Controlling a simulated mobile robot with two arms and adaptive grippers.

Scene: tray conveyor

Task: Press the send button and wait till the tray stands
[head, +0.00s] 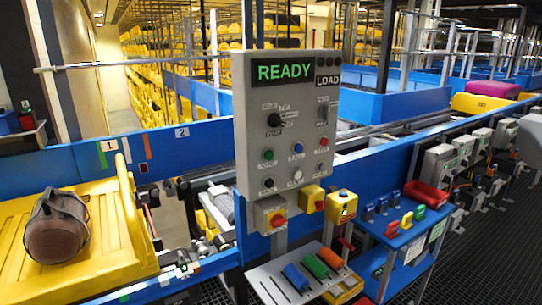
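A grey control panel (285,120) stands upright in the middle of the head view. Its display (283,70) reads READY in green, and a smaller plate (328,80) reads LOAD. The panel carries a green button (268,155), a blue button (298,148), a red button (323,141) and a white button (298,176). Their labels are too small to read, so I cannot tell which is the send button. A yellow tray (112,262) lies on the conveyor at the left, with a brown, rounded bag (57,228) in it. Neither of my grippers shows.
A sloped tool holder (268,285) and a blue stand (400,228) jut out in front. A purple bag (492,89) sits farther along the line.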

